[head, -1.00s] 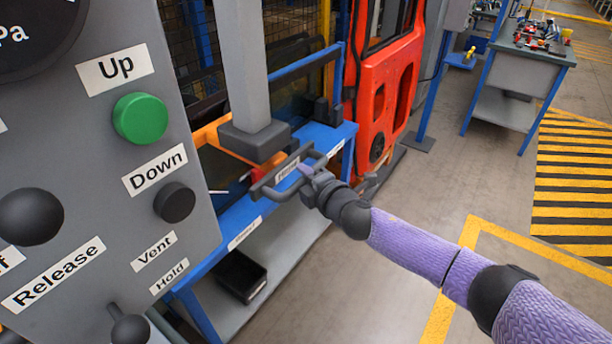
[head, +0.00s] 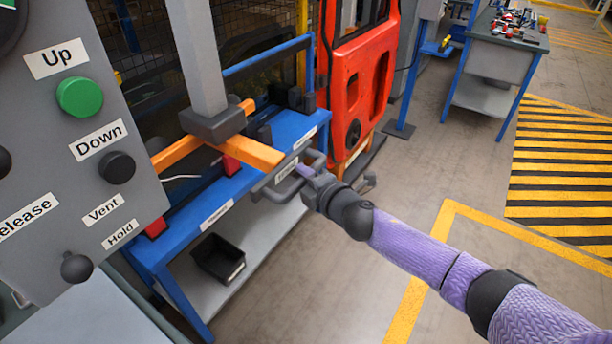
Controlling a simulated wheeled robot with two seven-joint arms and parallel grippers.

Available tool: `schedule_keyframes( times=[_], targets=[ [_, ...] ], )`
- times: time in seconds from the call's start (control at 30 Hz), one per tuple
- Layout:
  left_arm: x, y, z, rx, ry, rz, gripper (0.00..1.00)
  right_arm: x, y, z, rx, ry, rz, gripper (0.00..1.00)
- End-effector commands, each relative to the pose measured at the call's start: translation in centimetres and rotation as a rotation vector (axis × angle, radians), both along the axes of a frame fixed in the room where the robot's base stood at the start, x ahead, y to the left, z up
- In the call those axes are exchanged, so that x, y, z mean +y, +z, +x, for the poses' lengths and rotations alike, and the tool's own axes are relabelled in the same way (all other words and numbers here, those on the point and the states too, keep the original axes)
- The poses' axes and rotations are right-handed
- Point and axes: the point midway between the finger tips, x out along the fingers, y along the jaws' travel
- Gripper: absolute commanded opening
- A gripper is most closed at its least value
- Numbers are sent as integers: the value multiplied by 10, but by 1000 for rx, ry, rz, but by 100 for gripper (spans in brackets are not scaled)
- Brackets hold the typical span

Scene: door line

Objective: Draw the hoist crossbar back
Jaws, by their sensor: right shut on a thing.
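The hoist crossbar, a dark grey bar with a small white label (head: 286,172), lies along the front edge of the blue bench. A looped handle (head: 316,157) joins its right part. My right gripper (head: 306,176) is shut on the crossbar's handle, and the gripper hides part of it. Orange beams (head: 262,154) meet under a grey upright post (head: 196,60) behind the bar. My left gripper is not in view.
A grey panel (head: 60,150) with a green Up button (head: 80,97) and dark knobs fills the left. The blue bench (head: 295,122) has a black bin (head: 217,258) below. A red door (head: 361,85) stands behind. Floor at right is clear up to a workbench (head: 496,62).

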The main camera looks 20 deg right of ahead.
Motion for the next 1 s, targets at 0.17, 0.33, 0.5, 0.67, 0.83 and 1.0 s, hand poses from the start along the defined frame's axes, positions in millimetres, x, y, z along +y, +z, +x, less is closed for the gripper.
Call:
schedule_keyframes(
  times=[0.17,0.33,0.5,0.67,0.83,1.0],
  targets=[
    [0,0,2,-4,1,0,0,-1,-3,-1,7,-4,-4,57],
    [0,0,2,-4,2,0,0,-1,-2,-1,4,-3,-3,64],
    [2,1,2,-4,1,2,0,-1,-1,-2,5,-2,-2,64],
    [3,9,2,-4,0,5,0,-8,5,-27,6,-1,-4,64],
    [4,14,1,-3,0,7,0,-19,11,-66,8,-2,-4,64],
    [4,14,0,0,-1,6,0,-25,15,-90,7,-5,-3,64]
  ],
)
